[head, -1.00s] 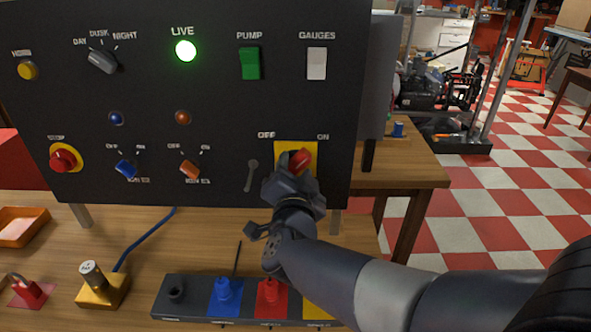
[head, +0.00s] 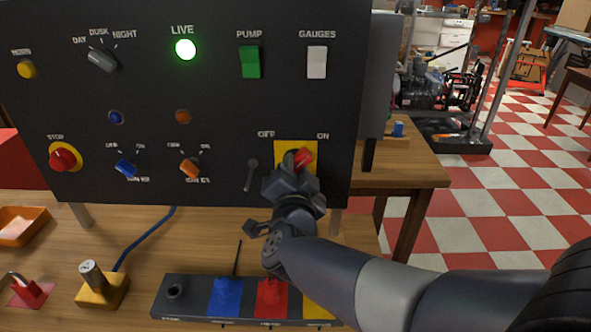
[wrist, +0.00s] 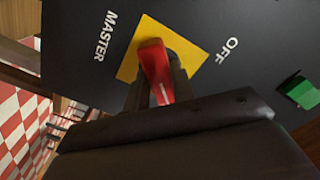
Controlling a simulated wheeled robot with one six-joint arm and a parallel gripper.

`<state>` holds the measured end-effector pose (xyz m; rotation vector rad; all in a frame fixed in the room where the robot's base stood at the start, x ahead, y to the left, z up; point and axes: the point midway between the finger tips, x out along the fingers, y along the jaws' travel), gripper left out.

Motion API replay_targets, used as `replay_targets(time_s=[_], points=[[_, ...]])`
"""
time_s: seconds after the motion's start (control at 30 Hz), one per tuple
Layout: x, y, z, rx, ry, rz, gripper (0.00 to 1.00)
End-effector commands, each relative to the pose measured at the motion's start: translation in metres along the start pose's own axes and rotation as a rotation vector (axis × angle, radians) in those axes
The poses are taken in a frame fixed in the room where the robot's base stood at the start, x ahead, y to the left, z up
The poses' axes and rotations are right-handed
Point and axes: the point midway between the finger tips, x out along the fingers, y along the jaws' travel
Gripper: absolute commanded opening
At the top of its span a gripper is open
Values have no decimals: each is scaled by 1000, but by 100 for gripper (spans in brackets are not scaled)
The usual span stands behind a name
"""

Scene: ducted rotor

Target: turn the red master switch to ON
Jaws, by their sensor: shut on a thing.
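The red master switch handle (head: 304,158) sits on a yellow plate (head: 284,147) at the lower right of the black panel, between the OFF and ON labels. In the head view it leans to the right, toward the ON label. My gripper (head: 294,166) is at the switch and partly hides it. In the wrist view the red handle (wrist: 155,68) stands between the fingers of my gripper (wrist: 157,85), which are shut on it. The yellow plate (wrist: 140,66) lies behind it, with MASTER and OFF lettered beside it. The ON label is hidden there.
The panel also carries a green PUMP rocker (head: 250,62), a white GAUGES rocker (head: 317,62), a lit green LIVE lamp (head: 185,49) and a grey lever (head: 251,175) just left of the switch. A socket strip (head: 195,307) lies on the bench below my arm.

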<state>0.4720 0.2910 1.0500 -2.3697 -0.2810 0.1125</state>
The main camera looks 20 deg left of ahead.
Motion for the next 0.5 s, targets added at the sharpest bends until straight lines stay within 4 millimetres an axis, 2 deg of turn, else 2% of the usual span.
replay_targets(time_s=[0.3,0.33,0.5], points=[[0,0,0,44,0,0,1],[0,0,0,44,0,0,25],[0,0,0,43,0,0,38]])
